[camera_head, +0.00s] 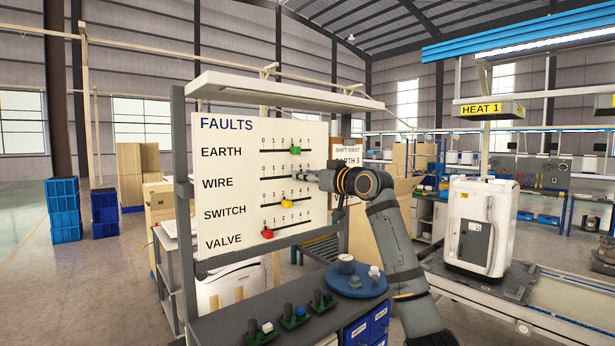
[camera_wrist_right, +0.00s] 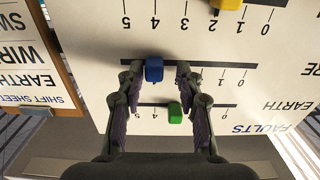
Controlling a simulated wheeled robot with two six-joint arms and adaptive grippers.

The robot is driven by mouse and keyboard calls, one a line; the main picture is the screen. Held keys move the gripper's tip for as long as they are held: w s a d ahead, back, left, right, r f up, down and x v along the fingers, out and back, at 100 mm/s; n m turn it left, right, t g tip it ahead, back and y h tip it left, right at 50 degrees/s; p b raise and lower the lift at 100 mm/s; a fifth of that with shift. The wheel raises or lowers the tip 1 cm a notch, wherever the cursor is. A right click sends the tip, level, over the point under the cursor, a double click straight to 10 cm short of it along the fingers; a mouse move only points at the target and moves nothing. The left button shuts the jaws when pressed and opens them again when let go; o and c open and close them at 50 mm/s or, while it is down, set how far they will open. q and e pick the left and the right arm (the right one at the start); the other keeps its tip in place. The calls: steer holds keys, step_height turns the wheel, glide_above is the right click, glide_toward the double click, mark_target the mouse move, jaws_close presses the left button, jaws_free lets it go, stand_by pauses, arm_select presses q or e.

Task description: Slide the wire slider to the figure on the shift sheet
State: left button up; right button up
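The white FAULTS board (camera_head: 222,200) has slots for EARTH, WIRE, SWITCH and VALVE, numbered 0 to 5. In the right wrist view, upside down, the blue wire slider (camera_wrist_right: 154,70) sits at about 4. My right gripper (camera_wrist_right: 160,72) is open, one finger on each side of it, with gaps visible. In the head view my right gripper (camera_head: 308,176) covers the blue slider. The shift sheet (camera_head: 346,154) shows "EARTH 3"; my arm hides its lower lines. In the wrist view the sheet (camera_wrist_right: 28,60) shows row names, but no wire figure. My left gripper is out of view.
The green earth slider (camera_head: 295,150), yellow switch slider (camera_head: 286,204) and red valve slider (camera_head: 267,233) are on neighbouring slots. The green one (camera_wrist_right: 175,112) lies close to my right finger.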

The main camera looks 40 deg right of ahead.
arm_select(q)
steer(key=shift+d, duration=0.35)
arm_select(e)
steer(key=s+d, duration=0.1)
steer(key=s, duration=0.6)
steer(key=shift+s+d+f, duration=0.2)
steer(key=shift+d, duration=0.15)
steer(key=shift+w+a, duration=0.1)
